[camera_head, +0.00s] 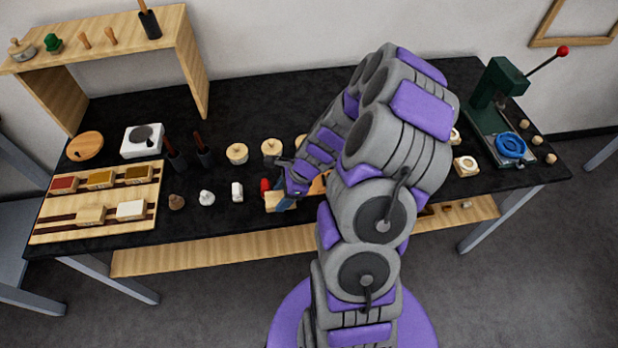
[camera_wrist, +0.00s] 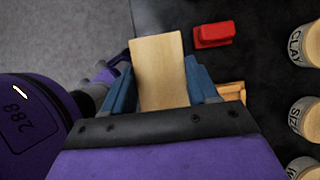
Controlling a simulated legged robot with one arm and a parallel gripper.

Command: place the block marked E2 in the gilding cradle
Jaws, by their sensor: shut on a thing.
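My gripper (camera_head: 284,197) is shut on a pale wooden block (camera_wrist: 160,72). The block stands out between the two blue fingers in the wrist view, and a small part of it (camera_head: 271,200) shows in the head view near the table's front edge. No marking can be read on the block, so I cannot tell whether it is E2. A wooden piece (camera_wrist: 232,91) lies beside the right finger in the wrist view, partly hidden. I cannot tell whether this is the gilding cradle. My arm hides the middle of the table in the head view.
A red object (camera_wrist: 212,35) lies near the block. Jars labelled CLAY (camera_wrist: 305,43) and SIZE (camera_wrist: 309,117) stand at the right of the wrist view. A railed wooden board (camera_head: 98,220) with several blocks is at left. A green press (camera_head: 497,85) stands at right.

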